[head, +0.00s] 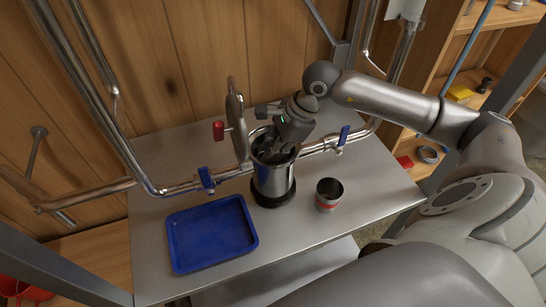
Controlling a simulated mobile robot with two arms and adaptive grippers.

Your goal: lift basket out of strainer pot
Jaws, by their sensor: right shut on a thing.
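The strainer pot (273,183) is a shiny metal cylinder on a dark round base, standing upright in the pipe line on the metal table. Its round lid (236,119) stands open on edge at the pot's left. My right gripper (277,149) reaches down into the pot's mouth from the upper right and is shut on the basket. The basket is mostly hidden by the gripper and the pot wall, so I cannot tell how far it sits inside the rim. My left gripper is not in view.
A blue tray (211,236) lies empty at the front left of the table (300,240). A small metal cup with a red band (328,194) stands right of the pot. Pipes with blue-handled valves (206,179) (343,135) run to both sides. Wooden shelves (480,60) stand at right.

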